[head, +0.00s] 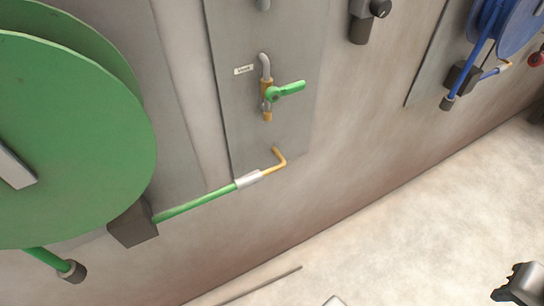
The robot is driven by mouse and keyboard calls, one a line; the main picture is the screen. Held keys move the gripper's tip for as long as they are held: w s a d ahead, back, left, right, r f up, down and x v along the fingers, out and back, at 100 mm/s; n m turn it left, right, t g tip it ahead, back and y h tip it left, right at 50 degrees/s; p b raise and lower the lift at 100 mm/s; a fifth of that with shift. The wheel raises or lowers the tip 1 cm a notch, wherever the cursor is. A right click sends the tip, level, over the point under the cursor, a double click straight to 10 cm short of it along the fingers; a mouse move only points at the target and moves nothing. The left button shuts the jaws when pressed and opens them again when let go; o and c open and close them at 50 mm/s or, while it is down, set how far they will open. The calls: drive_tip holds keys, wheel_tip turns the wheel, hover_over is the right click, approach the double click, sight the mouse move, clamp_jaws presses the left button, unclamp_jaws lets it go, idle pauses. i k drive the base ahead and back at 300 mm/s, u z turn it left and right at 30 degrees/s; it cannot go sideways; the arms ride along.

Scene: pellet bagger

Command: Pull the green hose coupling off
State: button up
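The green hose coupling (248,180) is a silver sleeve on the end of the green hose (195,204). It meets a bent brass pipe (279,160) on the grey wall panel, and I see no gap between them. My gripper (506,281) is partly in view at the lower right corner, cut off by the picture edge. Its two dark fingertips appear apart with nothing between them. It is well to the right of the coupling and below it in the picture, not touching it.
A green reel (70,140) stands at left, its hose passing a dark guide block (132,222). A green-handled valve (287,90) sits above the coupling. A blue reel (515,25) and hose are at upper right. Pale floor (420,235) is mostly clear.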

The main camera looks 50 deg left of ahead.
sight(254, 178)
drive_tip(key=u, duration=2.35)
drive_tip(key=k, duration=0.65)
drive_tip(key=z, duration=0.3)
drive_tip(key=i, duration=1.15)
drive_tip(key=u, duration=0.5)
